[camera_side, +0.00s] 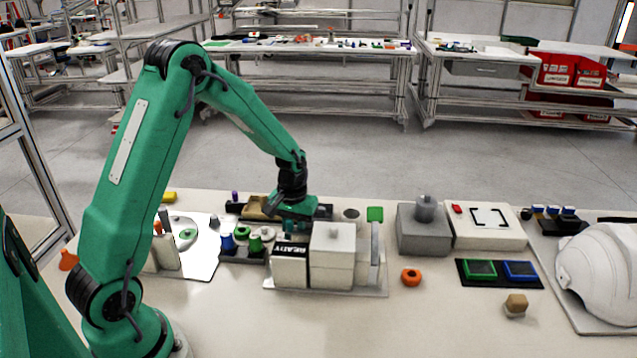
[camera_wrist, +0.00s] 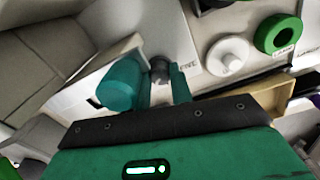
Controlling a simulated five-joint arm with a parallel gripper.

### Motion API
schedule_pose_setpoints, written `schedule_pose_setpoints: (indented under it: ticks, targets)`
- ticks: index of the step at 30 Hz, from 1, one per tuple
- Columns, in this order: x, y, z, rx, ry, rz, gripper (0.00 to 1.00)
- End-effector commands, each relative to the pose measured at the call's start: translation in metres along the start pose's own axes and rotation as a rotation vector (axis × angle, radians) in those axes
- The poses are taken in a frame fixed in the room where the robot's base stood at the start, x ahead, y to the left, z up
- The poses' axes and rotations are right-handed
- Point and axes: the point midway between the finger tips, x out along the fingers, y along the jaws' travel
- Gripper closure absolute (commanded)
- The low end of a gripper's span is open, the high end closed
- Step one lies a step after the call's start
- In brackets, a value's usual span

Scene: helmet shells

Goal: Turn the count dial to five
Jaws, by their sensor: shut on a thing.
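My gripper (camera_side: 289,226) reaches down behind the white box marked READY in the side view, and its fingertips are partly hidden there. In the wrist view, the two teal fingers of my gripper (camera_wrist: 162,80) are closed around a small grey knob (camera_wrist: 160,70), which looks like the count dial. The knob stands on a pale plate with small dark lettering to the right, too small to read. Its pointer and setting cannot be made out. In the side view the dial is hidden behind the boxes and my gripper.
The READY box (camera_side: 290,267) and a taller white box (camera_side: 332,255) stand in front of my gripper. Blue, white and green round parts (camera_side: 240,240) sit to the left. A grey block (camera_side: 424,232), an orange ring (camera_side: 411,277) and a white helmet shell (camera_side: 603,268) are to the right.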

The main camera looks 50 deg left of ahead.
Motion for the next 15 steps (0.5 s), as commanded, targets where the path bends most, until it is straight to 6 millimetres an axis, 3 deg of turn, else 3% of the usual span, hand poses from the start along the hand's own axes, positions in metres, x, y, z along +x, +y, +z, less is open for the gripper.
schedule_pose_setpoints:
  ticks: [15]
  targets:
    - [-0.0009,0.0001,-0.0005,-0.321,0.001,0.001,1.00]
